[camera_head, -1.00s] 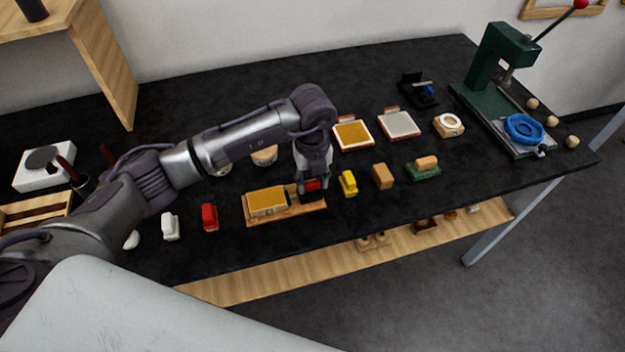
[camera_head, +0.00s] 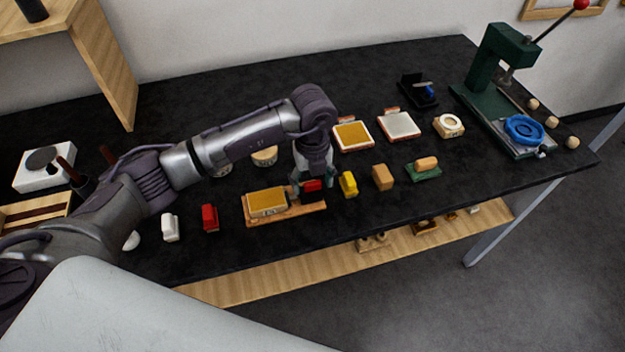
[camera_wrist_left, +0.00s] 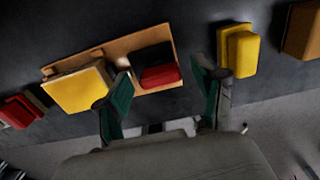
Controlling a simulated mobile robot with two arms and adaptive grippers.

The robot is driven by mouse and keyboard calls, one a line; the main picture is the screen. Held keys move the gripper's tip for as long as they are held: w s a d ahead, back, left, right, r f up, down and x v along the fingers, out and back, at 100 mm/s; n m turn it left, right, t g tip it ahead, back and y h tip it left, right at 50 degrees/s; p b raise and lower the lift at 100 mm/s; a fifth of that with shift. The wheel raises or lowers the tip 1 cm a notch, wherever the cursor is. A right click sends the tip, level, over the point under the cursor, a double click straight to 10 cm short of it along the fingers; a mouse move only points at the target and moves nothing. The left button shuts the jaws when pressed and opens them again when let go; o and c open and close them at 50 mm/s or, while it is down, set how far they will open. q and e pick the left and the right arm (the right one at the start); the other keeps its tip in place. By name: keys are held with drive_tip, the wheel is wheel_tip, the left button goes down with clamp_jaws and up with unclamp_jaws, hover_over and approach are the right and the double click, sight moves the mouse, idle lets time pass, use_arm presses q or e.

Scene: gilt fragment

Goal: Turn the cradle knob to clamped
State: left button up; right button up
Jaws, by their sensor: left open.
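The cradle is a wooden board (camera_head: 285,220) near the front edge of the black table, with a gold-topped block (camera_head: 267,201) on its left part. A red knob (camera_head: 312,186) with a dark part sits at the board's right end. The board (camera_wrist_left: 118,48), gold block (camera_wrist_left: 78,88) and red knob (camera_wrist_left: 160,76) also show in the left wrist view. My left gripper (camera_head: 312,190) is open above the knob, one finger to each side of it. In the left wrist view its green-padded fingers (camera_wrist_left: 165,92) are apart with nothing between the pads. My right gripper is out of view.
A yellow block (camera_head: 348,184) stands just right of the gripper, then a tan block (camera_head: 382,177) and a green-based stamp (camera_head: 424,169). Red (camera_head: 210,218) and white (camera_head: 170,227) blocks stand left. A green press (camera_head: 497,75) is at far right.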

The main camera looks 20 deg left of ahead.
sight(313, 182)
use_arm(q)
wheel_tip(313, 182, up, 12)
idle(0.4)
idle(0.4)
